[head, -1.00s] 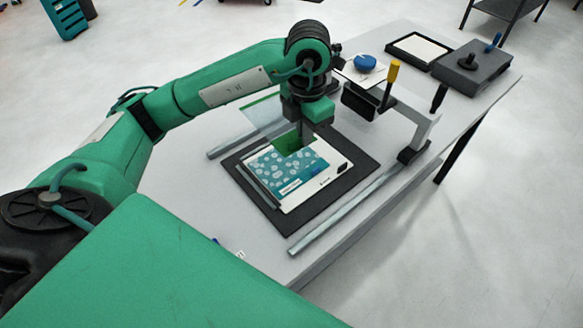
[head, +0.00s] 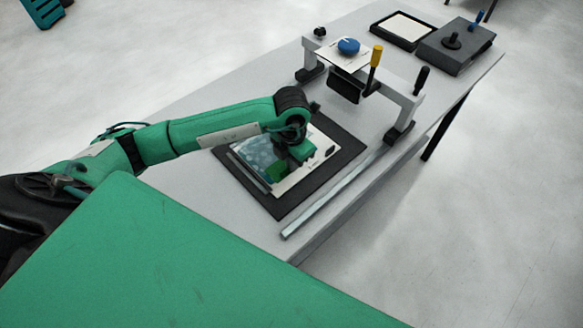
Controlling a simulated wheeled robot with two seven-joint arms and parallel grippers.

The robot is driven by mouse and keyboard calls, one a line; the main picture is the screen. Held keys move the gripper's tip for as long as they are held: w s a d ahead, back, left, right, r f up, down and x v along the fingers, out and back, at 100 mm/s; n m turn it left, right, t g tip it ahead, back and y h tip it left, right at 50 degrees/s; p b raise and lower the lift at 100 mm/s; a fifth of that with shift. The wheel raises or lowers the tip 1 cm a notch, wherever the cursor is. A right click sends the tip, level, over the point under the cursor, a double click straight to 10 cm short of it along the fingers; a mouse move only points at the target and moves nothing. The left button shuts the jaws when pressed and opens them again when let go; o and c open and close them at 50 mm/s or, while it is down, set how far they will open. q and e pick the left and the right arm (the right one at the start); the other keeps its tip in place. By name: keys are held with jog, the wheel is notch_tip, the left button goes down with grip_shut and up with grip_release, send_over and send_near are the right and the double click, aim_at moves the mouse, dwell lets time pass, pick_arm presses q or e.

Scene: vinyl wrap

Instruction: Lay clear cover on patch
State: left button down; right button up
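The patch (head: 302,177) is a pale sheet with a teal printed area, lying on a black mat (head: 281,207). A hazy, see-through layer that looks like the clear cover (head: 257,153) lies over or just above its teal print. A small green piece (head: 276,172) shows at its near edge, beside my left gripper (head: 291,163). My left gripper points down over the patch, and the wrist hides its fingertips. Whether they are closed on the cover cannot be seen. My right gripper is not in view.
A metal rail (head: 335,196) runs along the right side. A framed tray (head: 403,30) and a dark box (head: 456,48) stand at the far end.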

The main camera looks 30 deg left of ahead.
aim_at(292, 179)
pick_arm(q)
notch_tip(292, 179, down, 4)
jog(key=shift+f+p, duration=0.1)
jog(key=shift+p, duration=0.4)
jog(key=shift+f, duration=0.2)
jog(key=c, duration=1.6)
grip_release()
jog(key=shift+r, duration=0.1)
